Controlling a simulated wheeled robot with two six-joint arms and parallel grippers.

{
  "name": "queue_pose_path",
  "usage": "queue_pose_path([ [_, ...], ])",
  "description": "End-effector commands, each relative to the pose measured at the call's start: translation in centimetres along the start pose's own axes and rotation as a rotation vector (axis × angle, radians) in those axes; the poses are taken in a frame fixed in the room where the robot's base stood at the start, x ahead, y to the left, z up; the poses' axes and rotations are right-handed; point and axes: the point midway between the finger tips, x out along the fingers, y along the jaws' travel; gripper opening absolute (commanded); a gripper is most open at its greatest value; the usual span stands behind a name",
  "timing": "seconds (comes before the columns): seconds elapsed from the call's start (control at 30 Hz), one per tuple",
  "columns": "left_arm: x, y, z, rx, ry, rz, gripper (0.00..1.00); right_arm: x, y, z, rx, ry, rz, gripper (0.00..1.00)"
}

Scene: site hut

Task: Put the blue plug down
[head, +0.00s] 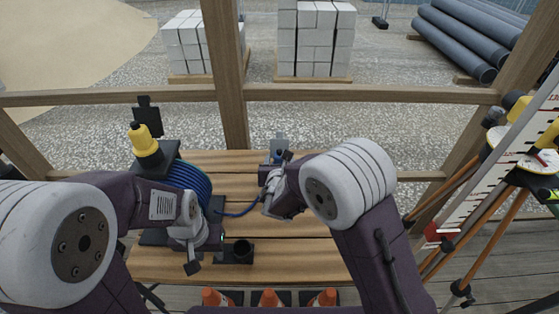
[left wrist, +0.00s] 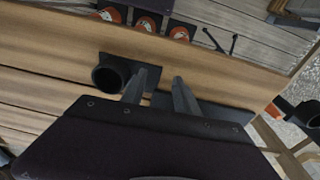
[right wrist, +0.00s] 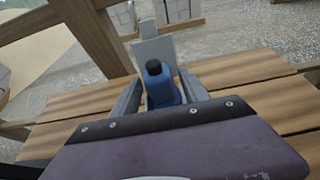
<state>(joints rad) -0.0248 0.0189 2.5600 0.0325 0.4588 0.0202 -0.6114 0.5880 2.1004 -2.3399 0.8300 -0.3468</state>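The blue plug (right wrist: 163,90), with a black end, stands between the fingers of my right gripper (right wrist: 163,80) in the right wrist view. In the head view the right gripper (head: 274,176) is over the far right part of the wooden bench (head: 178,264). A blue cable (head: 238,213) runs from there to the blue cable reel (head: 190,180). A grey upright plate (right wrist: 154,52) is just behind the plug; whether they touch I cannot tell. My left gripper (left wrist: 166,78) is empty, its fingers apart, low over the near left of the bench.
A black round holder (head: 241,250) stands beside the left gripper. A yellow-capped item (head: 143,140) is by the reel. Orange cones (head: 269,298) are below the near edge. Wooden rails (head: 370,93) close the far side; a tripod (head: 470,235) stands right. The bench's middle is mostly clear.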

Motion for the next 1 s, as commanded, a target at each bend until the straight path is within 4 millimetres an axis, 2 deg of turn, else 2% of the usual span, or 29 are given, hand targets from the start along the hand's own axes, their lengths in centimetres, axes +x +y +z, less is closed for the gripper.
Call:
queue_pose_path([
  [0.13, -1.4, 0.0, -0.1, 0.000, 0.000, 0.000, 0.36, -0.5, 0.0, 1.1, 0.000, 0.001, 0.000, 0.52],
  [0.17, -0.9, 0.0, -0.1, 0.000, 0.000, 0.000, 0.36, -0.9, 0.1, 0.6, 0.000, 0.000, 0.002, 0.52],
  [0.5, -0.9, 0.0, -0.1, 0.000, 0.000, 0.000, 0.36, -8.8, 0.2, 0.6, -0.001, -0.001, 0.005, 0.52],
  [0.63, -1.0, 0.0, -0.1, 0.000, 0.000, 0.000, 0.36, -11.0, 0.1, 0.6, 0.000, -0.001, 0.004, 0.52],
  [0.8, -1.1, 0.0, -0.1, 0.000, 0.000, 0.000, 0.36, -12.2, 0.0, 0.5, -0.001, 0.000, 0.001, 0.52],
  [1.0, -1.1, 0.0, -0.1, 0.000, 0.000, 0.000, 0.36, -12.2, 0.0, 0.5, 0.000, 0.000, 0.000, 0.52],
])
